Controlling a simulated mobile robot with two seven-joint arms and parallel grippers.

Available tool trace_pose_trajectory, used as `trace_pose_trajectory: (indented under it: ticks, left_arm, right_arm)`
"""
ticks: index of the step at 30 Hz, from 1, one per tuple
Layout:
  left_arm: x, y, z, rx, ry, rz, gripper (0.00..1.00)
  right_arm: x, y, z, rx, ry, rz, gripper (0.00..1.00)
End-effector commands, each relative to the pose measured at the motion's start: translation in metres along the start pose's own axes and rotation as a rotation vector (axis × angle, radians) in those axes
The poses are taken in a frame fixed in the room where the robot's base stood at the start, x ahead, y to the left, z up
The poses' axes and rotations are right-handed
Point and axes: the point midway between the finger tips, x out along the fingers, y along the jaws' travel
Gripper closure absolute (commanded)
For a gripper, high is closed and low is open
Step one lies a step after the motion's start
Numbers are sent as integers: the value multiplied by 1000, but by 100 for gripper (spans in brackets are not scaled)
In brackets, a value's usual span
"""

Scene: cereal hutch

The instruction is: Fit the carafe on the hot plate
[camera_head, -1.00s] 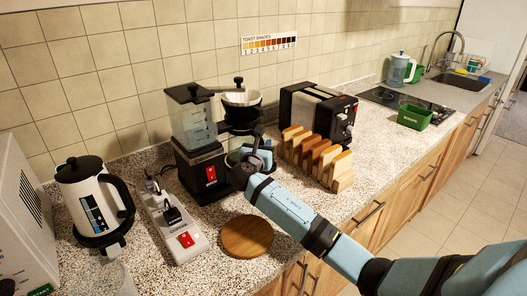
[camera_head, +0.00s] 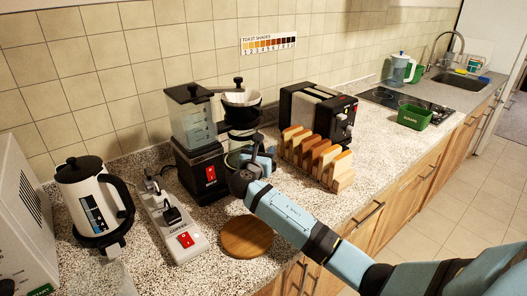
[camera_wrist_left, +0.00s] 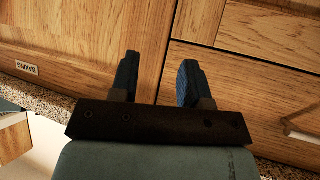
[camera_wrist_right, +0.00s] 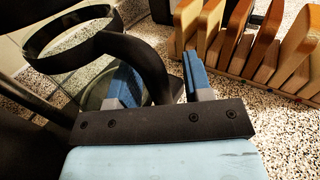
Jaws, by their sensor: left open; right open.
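The black coffee maker (camera_head: 205,166) stands against the tiled wall, with a clear water tank at left and a filter cone at right. The glass carafe (camera_head: 235,158) is under the filter cone, mostly hidden by my right gripper (camera_head: 256,164). In the right wrist view, the carafe's black collar and handle (camera_wrist_right: 146,55) show above its glass. My right gripper is open, its blue fingers on either side of the handle's lower part; I cannot tell if they touch. The hot plate is hidden, so the carafe's seating is unclear. My left gripper (camera_wrist_left: 156,68) is open and empty before wooden cabinet fronts.
A toast rack (camera_head: 318,158) and toaster (camera_head: 318,110) stand close on the right. A switch strip (camera_head: 172,222) and white kettle (camera_head: 92,200) are at left. A round wooden board (camera_head: 247,237) lies in front, near the counter edge.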

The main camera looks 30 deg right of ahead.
Motion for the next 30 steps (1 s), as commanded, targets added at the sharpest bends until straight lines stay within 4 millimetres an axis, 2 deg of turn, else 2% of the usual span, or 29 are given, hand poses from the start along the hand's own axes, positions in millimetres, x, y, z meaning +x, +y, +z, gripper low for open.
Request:
trace_pose_trajectory:
  ticks: [9, 15, 21, 30]
  left_arm:
    - [-1, 1, 0, 0, -1, 0, 57]
    - [0, 1, 0, 0, -1, 0, 57]
    - [0, 1, 1, 0, -2, 0, 57]
    - [0, 0, 1, -1, -2, 0, 57]
  right_arm:
    - [-68, 1, 0, 2, 2, 3, 54]
    - [-99, 0, 0, 2, 2, 1, 54]
    - [-110, 0, 0, 1, -1, 1, 54]
    - [-110, 0, 0, 1, 0, 0, 54]
